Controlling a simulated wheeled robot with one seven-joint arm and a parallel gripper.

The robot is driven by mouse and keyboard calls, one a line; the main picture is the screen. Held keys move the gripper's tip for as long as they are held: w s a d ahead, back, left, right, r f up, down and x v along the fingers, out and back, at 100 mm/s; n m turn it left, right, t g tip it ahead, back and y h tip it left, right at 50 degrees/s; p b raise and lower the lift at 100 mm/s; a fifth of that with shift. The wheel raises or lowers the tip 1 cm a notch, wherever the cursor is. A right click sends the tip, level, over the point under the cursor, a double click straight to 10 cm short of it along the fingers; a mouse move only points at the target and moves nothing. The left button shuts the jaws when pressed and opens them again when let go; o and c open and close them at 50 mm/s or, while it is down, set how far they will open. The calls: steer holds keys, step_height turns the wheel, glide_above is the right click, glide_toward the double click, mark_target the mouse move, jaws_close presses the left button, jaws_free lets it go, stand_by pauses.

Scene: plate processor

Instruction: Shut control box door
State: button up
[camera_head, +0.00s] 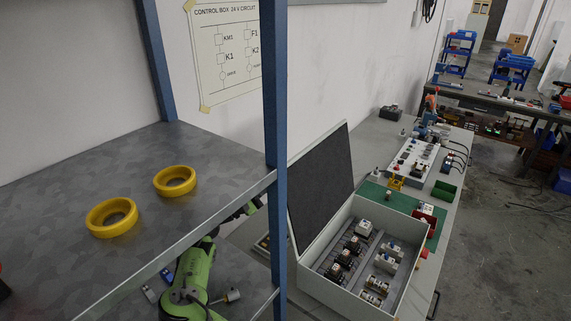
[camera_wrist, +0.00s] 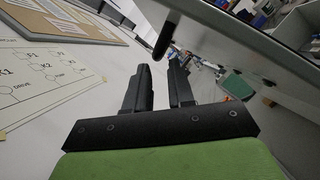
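The control box (camera_head: 325,285) is a light grey case on the bench in the head view. Its door (camera_head: 320,185), with a dark inner face, stands raised on the box's left side, so the box is open and the parts inside show. In the wrist view the door's grey edge (camera_wrist: 255,55) runs across the upper right. A black bar-like handle (camera_wrist: 166,36) hangs by it, just beyond my fingertips. My gripper (camera_wrist: 159,67) is open, with a narrow empty gap between its fingers. In the head view the shelf and its post hide most of my gripper.
A metal shelf (camera_head: 60,170) with blue posts (camera_head: 274,130) and two yellow rings (camera_head: 112,217) (camera_head: 175,180) stands in front. A green mat (camera_head: 395,199) and a white panel of parts (camera_head: 414,160) lie behind the box. A wall diagram (camera_wrist: 40,75) hangs left of my gripper.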

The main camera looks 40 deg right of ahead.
steer(key=x, duration=0.5)
steer(key=shift+d+r+p, duration=0.25)
steer(key=shift+p, duration=0.15)
steer(key=shift+d, duration=0.45)
jaws_close()
